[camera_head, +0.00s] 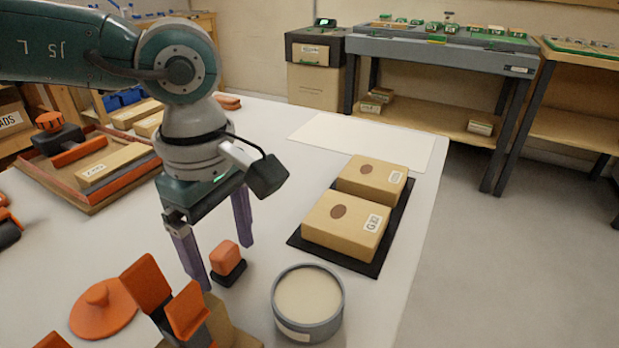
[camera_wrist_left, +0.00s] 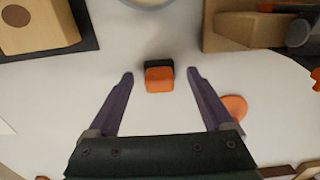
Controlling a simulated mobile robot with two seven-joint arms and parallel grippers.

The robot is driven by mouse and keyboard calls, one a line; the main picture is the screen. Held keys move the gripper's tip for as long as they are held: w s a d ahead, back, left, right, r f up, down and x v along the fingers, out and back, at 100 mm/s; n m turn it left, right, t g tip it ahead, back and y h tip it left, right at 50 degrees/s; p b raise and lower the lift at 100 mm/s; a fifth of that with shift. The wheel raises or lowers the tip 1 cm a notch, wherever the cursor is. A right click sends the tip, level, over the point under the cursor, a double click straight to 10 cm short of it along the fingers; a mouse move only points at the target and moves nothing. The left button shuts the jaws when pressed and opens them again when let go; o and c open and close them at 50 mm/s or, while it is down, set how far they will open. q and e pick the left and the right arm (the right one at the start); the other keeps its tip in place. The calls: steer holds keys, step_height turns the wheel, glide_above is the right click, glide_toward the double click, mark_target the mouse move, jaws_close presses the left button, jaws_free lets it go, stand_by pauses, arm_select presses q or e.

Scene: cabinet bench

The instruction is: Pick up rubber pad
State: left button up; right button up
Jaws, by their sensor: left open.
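The small orange block with a black base (camera_head: 227,261), which looks like the rubber pad, sits on the white table in the head view. It also shows in the left wrist view (camera_wrist_left: 159,78), between the fingertips in the picture. My left gripper (camera_head: 223,266) is open, pointing down, with its two purple fingers apart on either side of the block. In the left wrist view the open jaws (camera_wrist_left: 160,73) show a gap on both sides of the block, and nothing is gripped. The exact fingertip height above the table is hard to tell. My right gripper is not in view.
A round grey tub (camera_head: 308,305) stands close to the right of the block. Orange parts on a cardboard piece (camera_head: 166,298) and an orange disc (camera_head: 103,308) lie at front left. Two boxes (camera_head: 347,222) sit on a black mat (camera_head: 305,245). The table's back right is clear.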

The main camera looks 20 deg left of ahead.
arm_select(q)
steer(key=shift+f, duration=0.25)
steer(key=shift+r, duration=0.1)
jaws_close()
stand_by(0.4)
